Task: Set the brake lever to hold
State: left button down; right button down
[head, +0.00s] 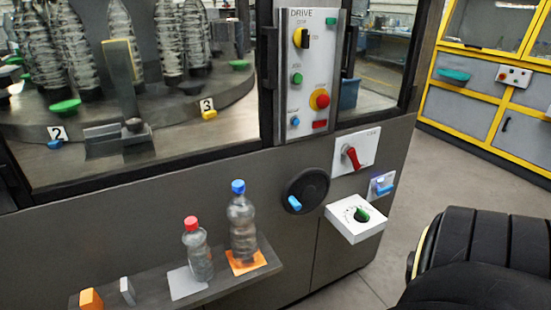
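A red lever (352,156) sits on a white plate on the grey machine front, to the lower right of the DRIVE panel (309,75). Its handle is tilted, with the lower end toward the right. The plate's marking is too small to read, so I cannot tell for sure that this is the brake lever or which position it is in. Other controls nearby are a black handwheel (306,190) with a blue grip, a small blue-handled switch (384,188), and a green knob (361,214) on a white box. Neither of my grippers is in view.
A shelf (222,292) at lower left holds a red-capped bottle (198,250) and a blue-capped bottle (242,222). A glazed guard encloses bottles on a turntable. My black arm part fills the lower right. Yellow-framed cabinets (488,100) stand behind open floor.

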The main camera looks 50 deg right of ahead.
aim_at(347, 150)
jog(key=u, duration=0.65)
jog(key=k, duration=0.9)
jog(key=z, duration=1.85)
jog(key=i, duration=0.1)
jog(key=u, duration=0.3)
